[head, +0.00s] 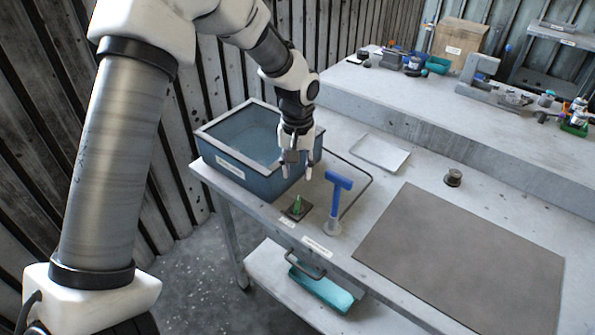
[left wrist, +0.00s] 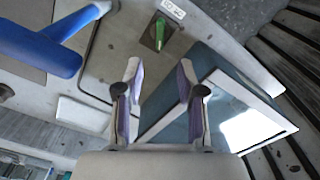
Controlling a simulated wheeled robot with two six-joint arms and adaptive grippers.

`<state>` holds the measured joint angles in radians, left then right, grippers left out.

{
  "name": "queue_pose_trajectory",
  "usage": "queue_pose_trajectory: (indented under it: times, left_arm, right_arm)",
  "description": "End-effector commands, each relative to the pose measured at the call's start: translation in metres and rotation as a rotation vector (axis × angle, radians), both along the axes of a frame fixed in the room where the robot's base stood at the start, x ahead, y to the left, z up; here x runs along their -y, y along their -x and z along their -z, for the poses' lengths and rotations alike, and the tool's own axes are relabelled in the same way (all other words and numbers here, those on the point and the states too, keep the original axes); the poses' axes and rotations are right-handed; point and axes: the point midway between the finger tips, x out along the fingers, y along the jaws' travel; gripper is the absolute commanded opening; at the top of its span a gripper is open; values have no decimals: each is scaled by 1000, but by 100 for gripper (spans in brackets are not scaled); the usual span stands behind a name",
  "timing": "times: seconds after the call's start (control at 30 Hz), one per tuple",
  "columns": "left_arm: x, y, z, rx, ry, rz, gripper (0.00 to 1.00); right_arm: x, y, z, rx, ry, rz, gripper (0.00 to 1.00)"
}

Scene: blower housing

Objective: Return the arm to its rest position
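My left arm comes in from the upper left. My left gripper (head: 298,172) points down above the table, beside the right wall of the blue-grey bin (head: 228,173). Its fingers (left wrist: 160,82) are apart in the left wrist view, with nothing between them. A blue T-shaped tool (head: 338,190) stands upright in a grey base, right of and nearer than the gripper. A small green part (head: 297,204) sits on a dark square plate in front of the gripper; it also shows in the left wrist view (left wrist: 159,30). My right gripper is out of view.
A large grey mat (head: 465,260) covers the table's right side. A white sheet (head: 380,153) and a small dark spool (head: 453,177) lie behind it. A raised bench at the back holds a cardboard box (head: 458,42) and tools. A teal item (head: 322,289) lies on the lower shelf.

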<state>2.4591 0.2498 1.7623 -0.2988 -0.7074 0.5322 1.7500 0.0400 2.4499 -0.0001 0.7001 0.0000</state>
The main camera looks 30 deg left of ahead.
Motion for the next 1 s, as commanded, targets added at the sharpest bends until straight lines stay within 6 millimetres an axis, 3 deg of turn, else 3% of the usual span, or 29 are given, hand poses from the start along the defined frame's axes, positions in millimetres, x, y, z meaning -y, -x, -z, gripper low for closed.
queue_pose_trajectory:
  times: [0.27,0.37,0.43,0.47,0.57,0.7,0.77,0.8,0.9,1.0]
  left_arm:
    - [0,0,1,-2,0,0,39]
    - [1,7,21,-41,-3,2,39]
    - [3,20,53,-111,-13,12,39]
    - [6,31,70,-154,-17,19,39]
    - [19,90,131,-328,-19,43,39]
    - [48,187,212,-474,20,92,39]
    - [61,233,241,-497,48,122,39]
    - [70,265,257,-500,66,147,39]
    - [84,324,278,-416,91,225,39]
    - [86,322,276,-240,67,301,39]
  right_arm:
    - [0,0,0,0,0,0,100]
    - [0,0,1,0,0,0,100]
    - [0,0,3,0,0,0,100]
    - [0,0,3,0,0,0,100]
    - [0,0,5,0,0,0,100]
    - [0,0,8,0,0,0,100]
    - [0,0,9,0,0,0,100]
    - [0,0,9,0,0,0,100]
    - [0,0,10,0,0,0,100]
    - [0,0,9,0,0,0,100]
